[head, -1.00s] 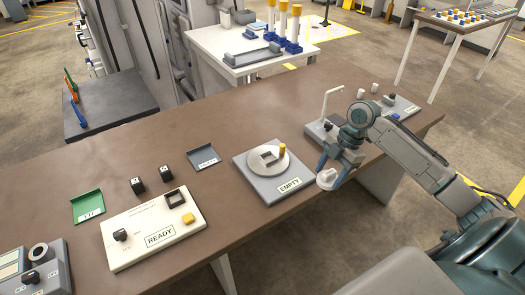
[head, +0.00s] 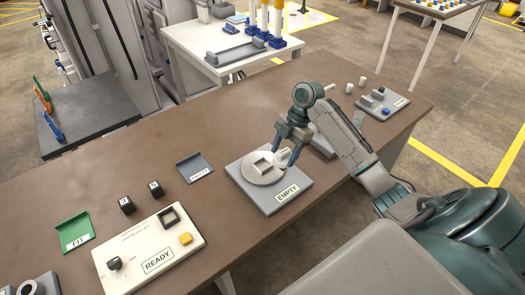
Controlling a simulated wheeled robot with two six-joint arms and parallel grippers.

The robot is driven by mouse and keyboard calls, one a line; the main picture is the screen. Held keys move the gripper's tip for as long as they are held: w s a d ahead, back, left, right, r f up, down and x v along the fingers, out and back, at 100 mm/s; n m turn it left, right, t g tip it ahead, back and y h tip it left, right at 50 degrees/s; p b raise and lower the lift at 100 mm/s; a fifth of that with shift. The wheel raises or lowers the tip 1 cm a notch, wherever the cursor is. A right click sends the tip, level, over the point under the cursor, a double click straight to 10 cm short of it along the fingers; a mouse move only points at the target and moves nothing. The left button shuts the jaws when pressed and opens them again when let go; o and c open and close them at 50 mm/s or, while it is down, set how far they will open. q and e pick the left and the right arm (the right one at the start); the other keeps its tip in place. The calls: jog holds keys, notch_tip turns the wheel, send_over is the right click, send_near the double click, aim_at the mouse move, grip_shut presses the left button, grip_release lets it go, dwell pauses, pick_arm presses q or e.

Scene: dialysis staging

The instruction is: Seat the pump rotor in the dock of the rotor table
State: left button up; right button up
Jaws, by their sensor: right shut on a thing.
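The rotor table is a grey square base (head: 252,194) with an "EMPTY" label on its front right edge. On it sits a light round disc with a squarish recess, the dock (head: 252,172). My right gripper (head: 284,150) points down over the right side of the disc. It is shut on the small white pump rotor (head: 283,158), which is at or just above the disc's right edge. I cannot tell whether they touch. The yellow post on the disc is hidden by the gripper and rotor. My left gripper is not in view.
Left on the brown table are a grey tray (head: 194,169), two black cubes (head: 127,205), a green tray (head: 75,234) and a white "READY" panel (head: 130,258). Right of my arm lies a grey fixture (head: 378,105) with two white cups (head: 362,81) nearby.

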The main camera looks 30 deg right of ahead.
jog(key=w+a+f+p, duration=0.1)
jog(key=w, duration=0.1)
jog(key=w+a+f+p, duration=0.1)
jog(key=w, duration=0.1)
jog(key=w+a+f+p, duration=0.1)
jog(key=w, duration=0.1)
jog(key=shift+a+f, duration=0.4)
jog(key=shift+f, duration=0.2)
jog(key=o, duration=1)
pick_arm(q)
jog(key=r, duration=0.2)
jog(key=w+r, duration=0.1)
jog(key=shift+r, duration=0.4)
pick_arm(e)
jog(key=shift+o, duration=0.2)
